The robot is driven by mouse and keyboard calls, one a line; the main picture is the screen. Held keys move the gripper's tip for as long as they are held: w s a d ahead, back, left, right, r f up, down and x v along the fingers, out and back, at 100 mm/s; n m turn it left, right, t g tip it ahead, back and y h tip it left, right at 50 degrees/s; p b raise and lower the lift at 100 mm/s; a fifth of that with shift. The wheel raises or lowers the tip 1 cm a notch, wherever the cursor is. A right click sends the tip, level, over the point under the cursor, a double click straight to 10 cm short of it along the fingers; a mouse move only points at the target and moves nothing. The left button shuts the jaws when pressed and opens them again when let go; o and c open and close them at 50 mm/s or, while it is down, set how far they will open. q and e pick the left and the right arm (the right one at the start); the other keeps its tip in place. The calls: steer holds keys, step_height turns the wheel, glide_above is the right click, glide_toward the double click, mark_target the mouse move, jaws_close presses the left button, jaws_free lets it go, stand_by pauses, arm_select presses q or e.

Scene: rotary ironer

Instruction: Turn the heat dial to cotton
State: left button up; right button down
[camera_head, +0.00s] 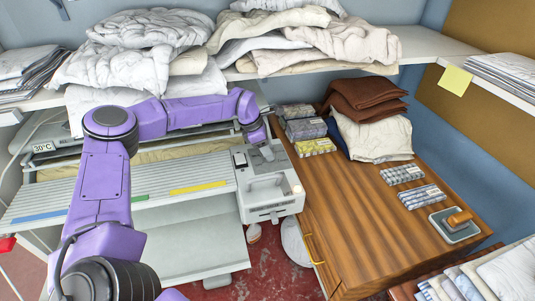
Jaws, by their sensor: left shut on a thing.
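The rotary ironer's pale grey control box (268,190) stands at the right end of the slatted ironer bed. My purple left arm reaches across from the left and bends down at the box. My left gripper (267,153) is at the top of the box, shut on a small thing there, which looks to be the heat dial. The gripper hides the dial, so its mark and setting cannot be read. My right gripper is not in view.
A wooden counter (345,210) to the right holds several wrapped packs, brown and cream folded cloths (372,134) and a small tray (454,225). A shelf (430,45) above carries piled linen. Below the ironer is a red floor.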

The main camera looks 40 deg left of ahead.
arm_select(q)
steer(key=m+b, duration=0.1)
steer(key=m+g, duration=0.1)
steer(key=m, duration=0.1)
steer(key=shift+f+h+b, duration=0.3)
steer(key=shift+b, duration=0.05)
steer(key=shift+w+r+m+g+b, duration=0.15)
steer(key=shift+m+g+b, duration=0.4)
steer(key=shift+m, duration=1.25)
steer(key=shift+g, duration=0.25)
steer(key=o, duration=1.1)
steer(key=shift+c, duration=0.2)
steer(key=shift+r, duration=0.1)
